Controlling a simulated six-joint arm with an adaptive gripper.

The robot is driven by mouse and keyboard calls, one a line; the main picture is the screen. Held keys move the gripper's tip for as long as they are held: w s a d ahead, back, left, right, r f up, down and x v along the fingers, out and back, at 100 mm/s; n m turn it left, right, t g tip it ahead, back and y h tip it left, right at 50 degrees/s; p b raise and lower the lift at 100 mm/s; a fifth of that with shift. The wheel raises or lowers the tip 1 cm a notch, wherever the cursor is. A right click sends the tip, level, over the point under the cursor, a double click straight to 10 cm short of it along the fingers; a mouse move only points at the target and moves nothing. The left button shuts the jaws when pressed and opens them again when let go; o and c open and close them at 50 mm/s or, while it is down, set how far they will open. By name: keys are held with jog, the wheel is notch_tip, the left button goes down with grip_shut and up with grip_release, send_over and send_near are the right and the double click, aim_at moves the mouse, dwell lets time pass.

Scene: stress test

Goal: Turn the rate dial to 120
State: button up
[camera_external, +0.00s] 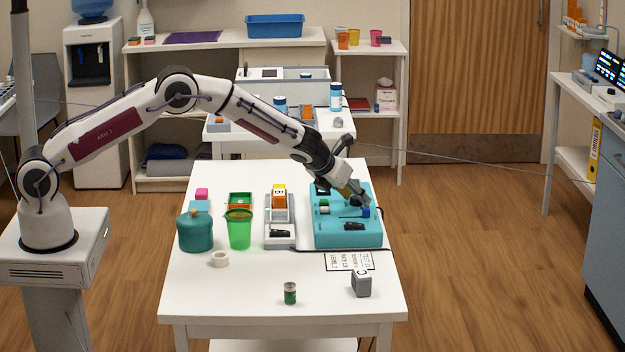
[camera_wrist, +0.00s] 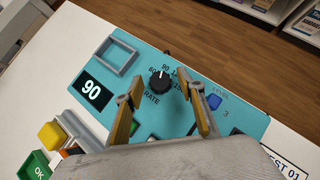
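The rate dial (camera_wrist: 159,79) is a round black knob with a white pointer line on the teal panel (camera_wrist: 200,62). The pointer faces the 90 mark, and the panel's display (camera_wrist: 92,90) reads 90. The word RATE is printed below the dial; some scale numbers are partly hidden by the right finger. My gripper (camera_wrist: 160,88) is open, its two yellow-and-grey fingers to either side of the dial in the wrist view. I cannot tell whether either finger touches it. In the external view my gripper (camera_external: 357,192) is low over the teal panel (camera_external: 326,237), hiding the dial.
A blue level knob (camera_wrist: 214,101) is close to the right finger. A raised grey square frame (camera_wrist: 115,56) is on the panel's upper left. A grey device with a yellow top (camera_external: 280,215), a green cup (camera_external: 239,230) and a teal pot (camera_external: 195,231) stand left of the panel.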

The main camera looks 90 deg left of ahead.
dwell(0.3)
jog(key=c, duration=1.1)
jog(key=shift+a+m, duration=0.15)
jog(key=shift+m, duration=0.15)
jog(key=shift+m+t+h, duration=0.6)
jog(key=shift+m+h, duration=0.1)
jog(key=shift+m, duration=0.2)
jog(key=shift+m+h, duration=0.3)
jog(key=o, duration=1.1)
